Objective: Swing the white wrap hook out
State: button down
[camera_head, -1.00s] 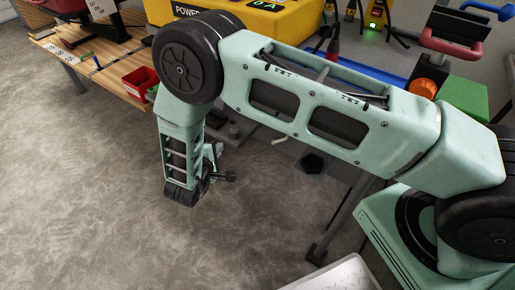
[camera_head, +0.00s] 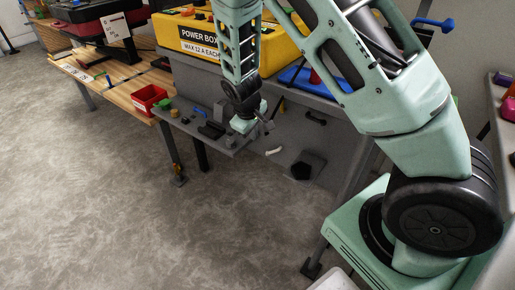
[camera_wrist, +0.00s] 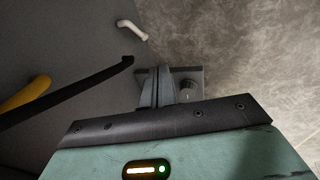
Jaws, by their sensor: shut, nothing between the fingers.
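The white wrap hook (camera_head: 274,152) is a small pale bar on the grey side panel (camera_head: 325,145) below the yellow power box. In the wrist view the hook (camera_wrist: 131,29) is a short bent white rod standing on the grey surface, beyond my fingertips and a little to their left. My gripper (camera_head: 266,127) is above and slightly left of the hook in the head view. In the wrist view my gripper (camera_wrist: 160,70) has its fingers together, with nothing between them, and is apart from the hook.
A black bar (camera_wrist: 80,95) and a yellow curved piece (camera_wrist: 26,93) lie left of my fingers. A small grey shelf (camera_head: 225,143) holds several small items. A red bin (camera_head: 150,99) sits on the wooden bench (camera_head: 118,88). The floor at left is clear.

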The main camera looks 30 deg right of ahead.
jog(key=b, duration=0.3)
send_near(267, 154)
notch_tip(267, 154, down, 4)
jog(key=a, duration=0.2)
jog(key=shift+w+d+f, duration=0.15)
jog(key=shift+d+f, duration=0.05)
jog(key=shift+d, duration=0.6)
jog(key=shift+w+d+f, duration=0.1)
jog(key=shift+d+f, duration=0.1)
jog(key=shift+d, duration=0.6)
jog(key=shift+f+g+p, duration=0.1)
jog(key=shift+g+p, duration=0.35)
jog(key=shift+g, duration=0.15)
jog(key=shift+s+d+f+n+g+h+p, duration=0.1)
jog(key=shift+f+n+g+h+p, duration=0.1)
jog(key=shift+f+g+h+p, duration=0.4)
jog(key=shift+s+f+n+g+h+p, duration=0.2)
jog(key=shift+f+g+p, duration=0.35)
jog(key=shift+g+p, duration=0.5)
jog(key=shift+f, duration=0.2)
